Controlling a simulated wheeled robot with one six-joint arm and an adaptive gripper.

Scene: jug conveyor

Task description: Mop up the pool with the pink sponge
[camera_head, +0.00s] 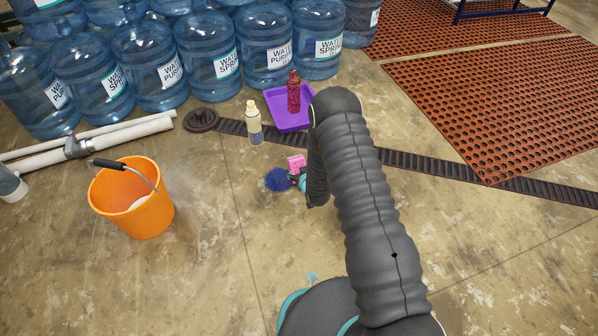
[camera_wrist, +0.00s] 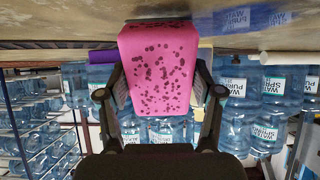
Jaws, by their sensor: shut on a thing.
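The pink sponge (camera_head: 296,162) is a small block with dark pores. In the wrist view the sponge (camera_wrist: 158,70) fills the space between the two fingers of my gripper (camera_wrist: 160,88), which is shut on it. In the head view my gripper (camera_head: 301,180) is low near the floor and partly hidden by my arm. The pool (camera_head: 277,180) is a dark blue patch on the concrete, just left of my gripper and below the sponge in the picture. Whether the sponge touches the floor or pool cannot be told.
An orange bucket (camera_head: 133,205) stands left. A cream bottle (camera_head: 254,122) and a purple tray (camera_head: 283,110) holding a red bottle (camera_head: 293,92) are behind the pool. Water jugs (camera_head: 214,58) line the back; white pipes (camera_head: 110,134) lie left. A drain strip (camera_head: 425,164) crosses the floor.

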